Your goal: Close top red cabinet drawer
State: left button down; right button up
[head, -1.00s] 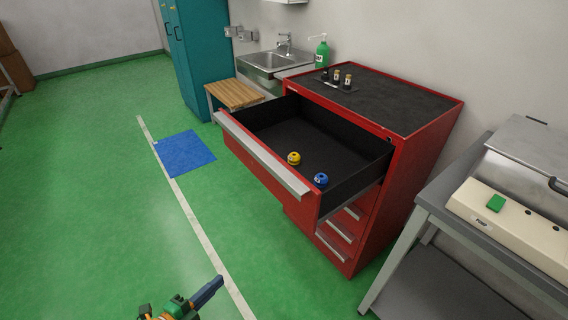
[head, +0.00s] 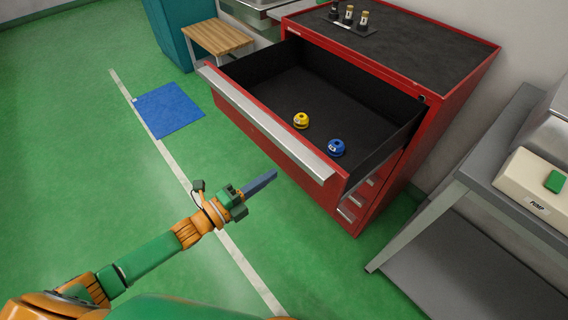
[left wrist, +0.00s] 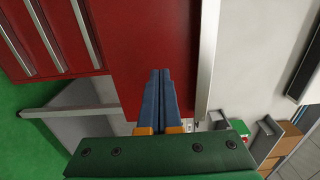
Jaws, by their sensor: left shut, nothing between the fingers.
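The red cabinet (head: 421,133) stands against the wall with a black top. Its top drawer (head: 262,132) is pulled far out, with a silver handle strip along the front's upper edge. A yellow round object (head: 301,120) and a blue one (head: 337,148) lie inside the drawer. My left gripper (head: 262,182) is shut and empty, in front of the drawer front and apart from it in the head view. In the left wrist view the shut fingers (left wrist: 160,98) point toward the red drawer front (left wrist: 150,35). My right gripper is in neither current view.
A grey metal table (head: 470,175) with a beige pump box (head: 535,185) stands right of the cabinet. A wooden bench (head: 219,38) and blue floor mat (head: 168,109) are at the left. The green floor before the drawer is clear.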

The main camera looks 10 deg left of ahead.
pick_arm(q)
jog(key=x, duration=0.5)
jog(key=shift+w+d, duration=0.15)
pick_arm(e)
jog(key=shift+w, duration=0.1)
